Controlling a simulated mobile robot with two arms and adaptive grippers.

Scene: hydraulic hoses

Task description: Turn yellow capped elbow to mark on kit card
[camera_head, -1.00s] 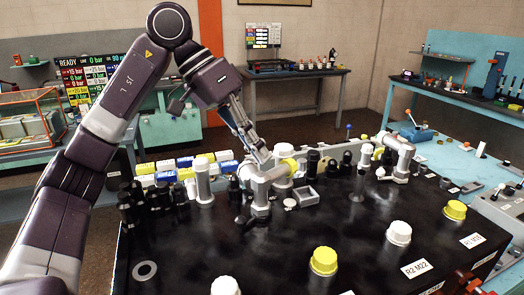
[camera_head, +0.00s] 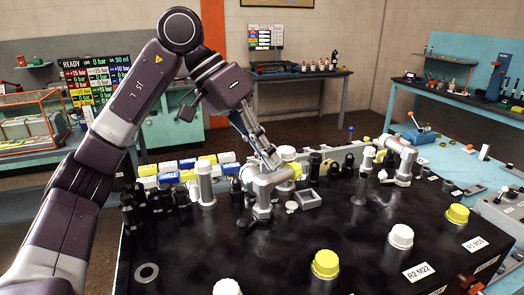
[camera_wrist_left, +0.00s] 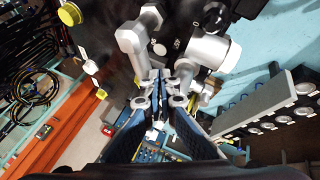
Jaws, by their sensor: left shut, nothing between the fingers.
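In the left wrist view the fingertips (camera_wrist_left: 160,82) point between a grey elbow (camera_wrist_left: 134,42) and a white-capped grey fitting (camera_wrist_left: 208,50). I cannot make out the kit card. My right gripper is not in view.
Black fittings (camera_head: 150,208) and a grey post (camera_head: 205,186) crowd the left. A small grey tray (camera_head: 308,200) lies right of the near elbow. Yellow (camera_head: 325,263) and white caps (camera_head: 400,236) stand in front.

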